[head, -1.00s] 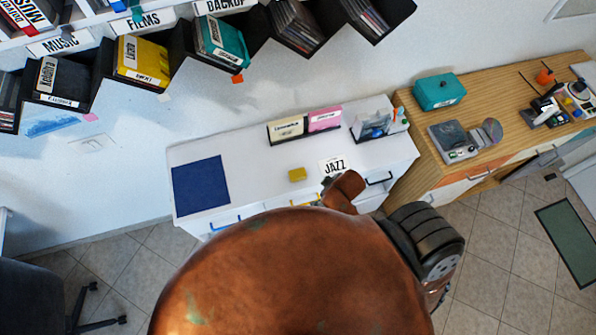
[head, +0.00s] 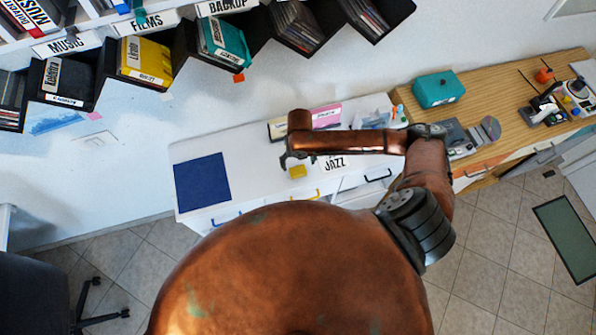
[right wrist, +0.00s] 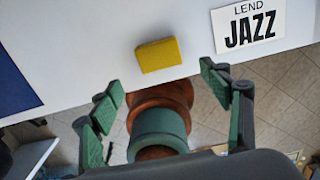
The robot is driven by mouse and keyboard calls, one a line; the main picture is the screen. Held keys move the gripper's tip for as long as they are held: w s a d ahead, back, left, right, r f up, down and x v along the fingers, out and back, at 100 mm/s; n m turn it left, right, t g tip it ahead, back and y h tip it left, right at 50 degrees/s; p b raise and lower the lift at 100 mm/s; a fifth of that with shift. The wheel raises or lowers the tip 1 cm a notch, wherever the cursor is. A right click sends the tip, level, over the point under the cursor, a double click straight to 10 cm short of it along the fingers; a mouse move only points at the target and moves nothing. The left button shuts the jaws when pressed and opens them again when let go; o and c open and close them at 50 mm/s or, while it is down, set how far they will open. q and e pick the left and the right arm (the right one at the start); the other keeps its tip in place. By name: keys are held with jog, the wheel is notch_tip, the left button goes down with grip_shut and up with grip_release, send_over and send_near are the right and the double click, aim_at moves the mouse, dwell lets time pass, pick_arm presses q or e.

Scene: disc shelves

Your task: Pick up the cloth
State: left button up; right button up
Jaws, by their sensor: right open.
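The cloth, a small folded yellow block (head: 297,172), lies on the white cabinet top near its front edge, left of the JAZZ label. It also shows in the right wrist view (right wrist: 158,55), flat and fully visible. My right gripper (head: 298,160) is above the cabinet, close to the cloth in the head view. In the right wrist view its green-padded fingers (right wrist: 160,84) are spread wide and empty, with the cloth beyond and between their tips. My left gripper is not in view.
A JAZZ label (head: 335,163) lies right of the cloth, and a blue mat (head: 202,183) lies to the left. Disc holders (head: 326,116) stand at the back of the cabinet (head: 248,150). White surface between mat and cloth is clear.

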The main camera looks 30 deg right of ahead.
aim_at(298, 170)
jog(key=shift+d+f, duration=0.25)
jog(key=shift+d, duration=0.05)
jog(key=shift+f, duration=0.9)
jog(key=f, duration=0.1)
jog(key=f+p, duration=0.1)
jog(key=f, duration=0.2)
jog(key=shift+w+a+f, duration=0.1)
jog(key=shift+w+a, duration=0.15)
jog(key=shift+w, duration=0.1)
jog(key=shift+f, duration=0.6)
jog(key=shift+c, duration=0.4)
jog(key=c, duration=1.1)
jog(key=shift+o, duration=0.2)
jog(key=shift+r, duration=0.1)
